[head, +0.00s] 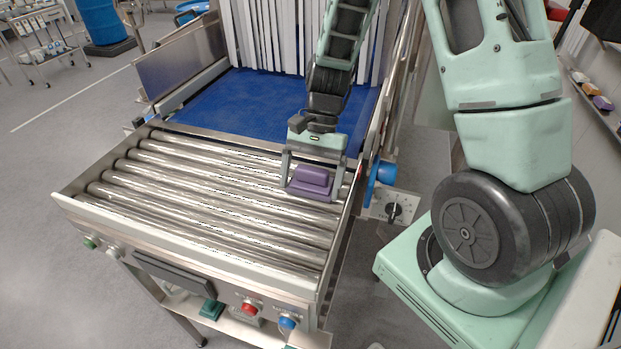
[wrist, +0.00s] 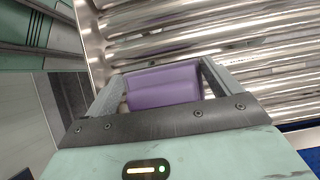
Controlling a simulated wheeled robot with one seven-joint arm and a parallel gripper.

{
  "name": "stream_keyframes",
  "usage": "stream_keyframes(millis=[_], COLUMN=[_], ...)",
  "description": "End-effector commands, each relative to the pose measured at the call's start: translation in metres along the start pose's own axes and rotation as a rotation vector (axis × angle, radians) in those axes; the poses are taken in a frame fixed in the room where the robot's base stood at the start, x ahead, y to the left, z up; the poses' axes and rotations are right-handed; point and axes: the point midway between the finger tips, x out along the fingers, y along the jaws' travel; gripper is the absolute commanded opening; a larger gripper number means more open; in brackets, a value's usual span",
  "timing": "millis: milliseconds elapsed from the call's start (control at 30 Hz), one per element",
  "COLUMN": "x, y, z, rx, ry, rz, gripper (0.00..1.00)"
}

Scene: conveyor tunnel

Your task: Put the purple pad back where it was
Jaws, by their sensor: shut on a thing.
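The purple pad (head: 311,181) is a small block at the right end of the metal rollers, beside the conveyor's right side rail. My gripper (head: 313,178) reaches down over it with one finger on each side. In the wrist view the purple pad (wrist: 163,87) sits between the two fingers of my gripper (wrist: 158,82), which are shut on it. Rollers show just beyond the pad. I cannot tell whether its underside touches the rollers.
The roller bed (head: 190,190) left of the pad is bare. A blue belt (head: 240,100) lies behind it, under white strip curtains (head: 270,35). Buttons, including a red one (head: 249,308), line the front.

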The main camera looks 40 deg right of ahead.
Motion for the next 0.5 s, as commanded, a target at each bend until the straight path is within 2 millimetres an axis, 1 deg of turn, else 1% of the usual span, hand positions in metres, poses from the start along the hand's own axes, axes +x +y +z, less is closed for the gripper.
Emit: stream_keyframes(millis=[33, 67, 100, 333, 433, 500], x=[0.002, 0.001, 0.001, -0.001, -0.007, -0.016], y=[0.0, 0.0, 0.0, 0.0, -0.001, -0.001], z=[-0.001, -0.001, -0.001, 0.0, 0.0, -0.001], rx=[0.0, 0.0, 0.0, 0.0, 0.0, 0.001], ry=[0.0, 0.0, 0.0, 0.0, 0.001, 0.003], rz=[0.0, 0.0, 0.0, 0.0, -0.002, -0.004], gripper=[0.63, 0.98, 1.0, 1.0, 1.0, 1.0])
